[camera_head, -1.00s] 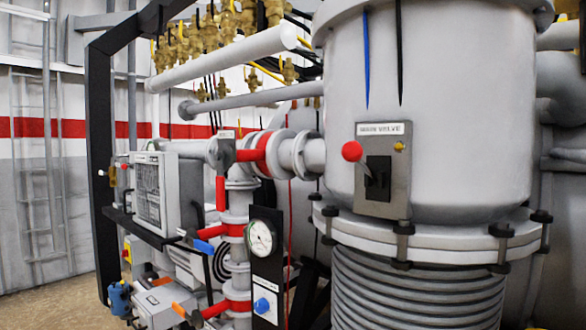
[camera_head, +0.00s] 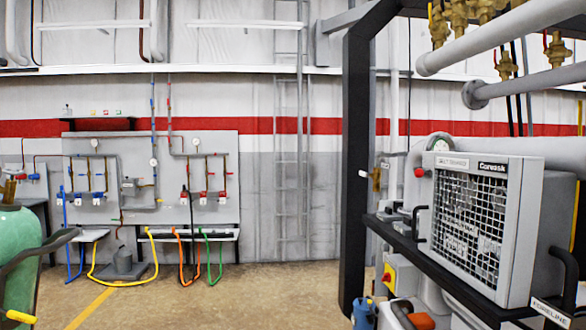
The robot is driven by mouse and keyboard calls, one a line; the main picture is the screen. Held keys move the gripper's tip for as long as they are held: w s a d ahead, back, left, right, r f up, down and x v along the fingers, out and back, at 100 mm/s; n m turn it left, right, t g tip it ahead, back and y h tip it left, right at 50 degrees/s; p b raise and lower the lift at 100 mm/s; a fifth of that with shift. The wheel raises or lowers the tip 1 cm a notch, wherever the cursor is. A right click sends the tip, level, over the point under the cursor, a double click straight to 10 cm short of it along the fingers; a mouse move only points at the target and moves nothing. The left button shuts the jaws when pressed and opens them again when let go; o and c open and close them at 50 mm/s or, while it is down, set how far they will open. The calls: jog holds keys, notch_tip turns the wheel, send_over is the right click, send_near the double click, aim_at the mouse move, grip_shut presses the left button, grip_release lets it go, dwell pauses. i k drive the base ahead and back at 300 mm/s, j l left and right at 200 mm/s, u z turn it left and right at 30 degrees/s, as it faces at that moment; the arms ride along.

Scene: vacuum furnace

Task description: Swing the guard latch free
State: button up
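A grey box with a wire mesh guard (camera_head: 470,220) sits on a black shelf at the right. I cannot pick out a part that is clearly the guard latch. A black handle (camera_head: 418,222) stands at the box's left side and another black handle (camera_head: 566,278) at its right. A small brass fitting (camera_head: 377,179) shows beside the black frame post, left of the box. My gripper is not in view.
The black frame post (camera_head: 356,170) and shelf edge (camera_head: 440,265) stand out into the room. A green tank (camera_head: 18,250) is at the left edge. Grey pipes (camera_head: 500,35) run at upper right. The floor (camera_head: 250,285) between tank and frame is open.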

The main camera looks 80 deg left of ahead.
aim_at(419, 173)
jog(key=u, duration=1.55)
jog(key=i+l, duration=0.15)
jog(key=i, duration=0.55)
jog(key=i+l, duration=0.15)
jog(key=i, duration=0.6)
jog(key=u, duration=1.25)
